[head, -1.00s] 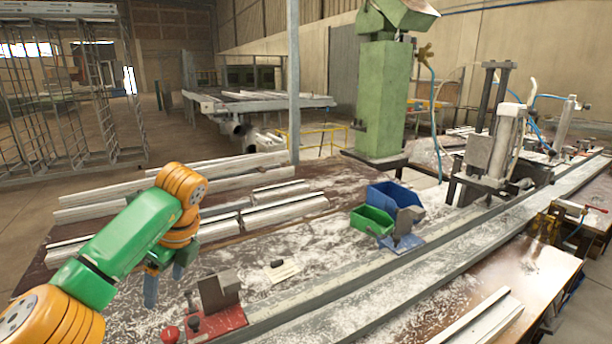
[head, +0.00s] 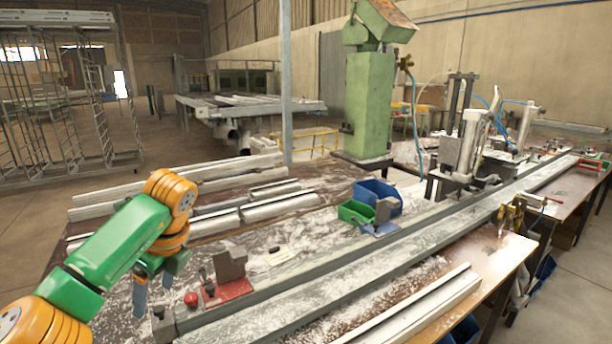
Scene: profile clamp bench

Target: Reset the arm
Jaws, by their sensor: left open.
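My left arm comes in from the left in green and orange. Its gripper (head: 155,290) points down over the brown bench (head: 120,317) at the near left, left of the red clamp block (head: 228,290). Its fingers are open and apart, and I see nothing between them. The clamp block has a grey metal jaw and a red knob (head: 191,299). My right gripper is not in view.
A long metal rail (head: 330,283) runs from the clamp to the far right. A blue bin (head: 380,192) and a green bin (head: 356,213) stand mid-bench. Pale profiles (head: 280,206) lie behind. A green machine column (head: 370,105) stands at the back.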

